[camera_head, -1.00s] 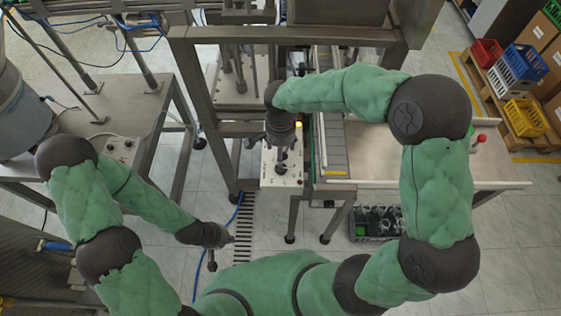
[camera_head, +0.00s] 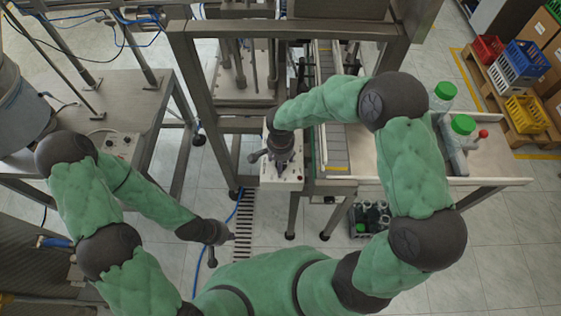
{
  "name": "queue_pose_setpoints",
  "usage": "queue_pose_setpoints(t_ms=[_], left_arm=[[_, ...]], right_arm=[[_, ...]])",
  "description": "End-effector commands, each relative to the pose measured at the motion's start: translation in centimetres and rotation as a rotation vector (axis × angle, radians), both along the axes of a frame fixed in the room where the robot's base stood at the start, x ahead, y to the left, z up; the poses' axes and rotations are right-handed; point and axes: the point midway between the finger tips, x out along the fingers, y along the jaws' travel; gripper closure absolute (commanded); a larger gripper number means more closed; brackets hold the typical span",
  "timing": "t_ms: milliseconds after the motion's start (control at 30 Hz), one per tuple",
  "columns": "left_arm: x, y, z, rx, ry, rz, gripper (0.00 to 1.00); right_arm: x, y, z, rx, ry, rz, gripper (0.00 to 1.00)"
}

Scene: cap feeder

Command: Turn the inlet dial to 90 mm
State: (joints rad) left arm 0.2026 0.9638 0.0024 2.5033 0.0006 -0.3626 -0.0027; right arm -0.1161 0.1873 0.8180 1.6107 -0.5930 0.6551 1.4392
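A pale control box (camera_head: 291,183) with small fittings on its face stands at the front of the machine, in the middle of the view. My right gripper (camera_head: 269,166) is over this box, its two dark fingers spread apart with nothing seen between them. The gripper and wrist cover much of the box face. I cannot make out the inlet dial or its reading, or whether a finger touches it. My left gripper (camera_head: 222,250) is low at the lower left, over the floor, with fingers spread and empty.
A second panel with knobs (camera_head: 122,142) sits on the left metal table. A conveyor (camera_head: 335,150) runs beside the box. A crate (camera_head: 357,229) of bottles is on the floor.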

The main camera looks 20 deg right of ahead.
Motion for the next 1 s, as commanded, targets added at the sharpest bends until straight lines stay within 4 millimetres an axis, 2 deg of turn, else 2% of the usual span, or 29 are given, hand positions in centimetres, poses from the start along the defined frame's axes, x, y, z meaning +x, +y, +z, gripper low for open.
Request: queue_pose_setpoints(t_ms=[100, 133, 300, 1000], left_arm=[[0.0, 0.0, 0.01, 0.0, 0.0, 0.0, 1.0], [0.0, 0.0, 0.01, 0.0, 0.0, 0.0, 1.0], [0.0, 0.0, 0.01, 0.0, 0.0, 0.0, 1.0], [0.01, 0.0, -0.37, 0.0, 0.0, 0.0, 1.0]], right_arm=[[0.0, 0.0, 0.02, 0.0, 0.0, 0.0, 0.34], [-0.01, -0.01, 0.02, 0.0, 0.0, 0.0, 0.4], [-0.02, 0.02, 0.03, 0.0, 0.0, 0.0, 0.88], [-0.18, 0.18, -0.1, 0.002, 0.003, -0.02, 0.9]])
